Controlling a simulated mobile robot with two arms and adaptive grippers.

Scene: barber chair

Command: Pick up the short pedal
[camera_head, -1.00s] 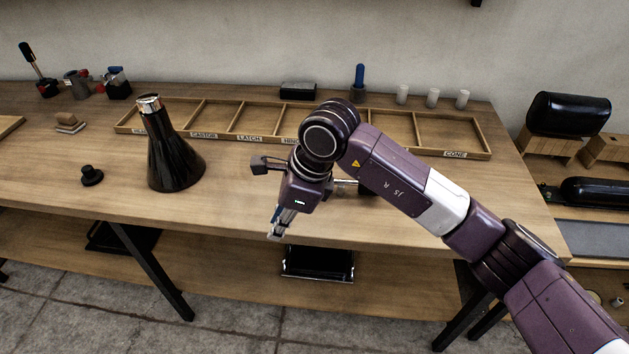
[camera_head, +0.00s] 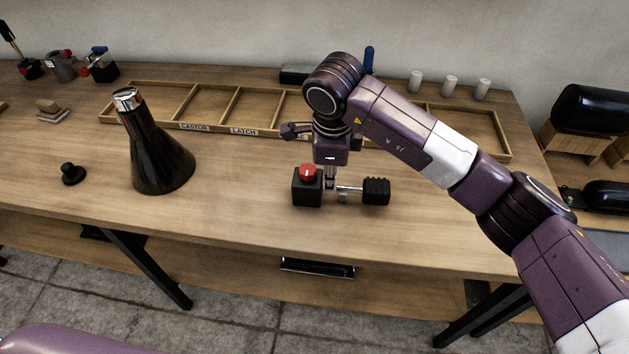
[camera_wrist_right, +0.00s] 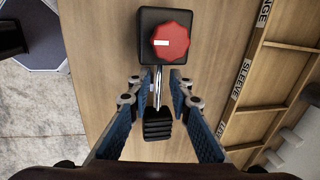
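The short pedal lies on the wooden bench, with a black ribbed pad (camera_head: 376,191) at one end of a thin metal shaft. At the shaft's other end is a black block (camera_head: 298,188) with a red knob (camera_head: 307,172). My right gripper (camera_head: 331,184) points down over the shaft, between block and pad. In the right wrist view the ribbed pad (camera_wrist_right: 158,128) and shaft sit between the blue-padded fingers of the right gripper (camera_wrist_right: 157,84). The fingers are open, with a gap on each side. My left gripper is out of view.
A black cone-shaped flask (camera_head: 155,150) with a silver top stands to the left, with a small black knob (camera_head: 72,174) beyond it. A labelled wooden compartment tray (camera_head: 225,106) lies behind my right arm. The bench front between flask and pedal is clear.

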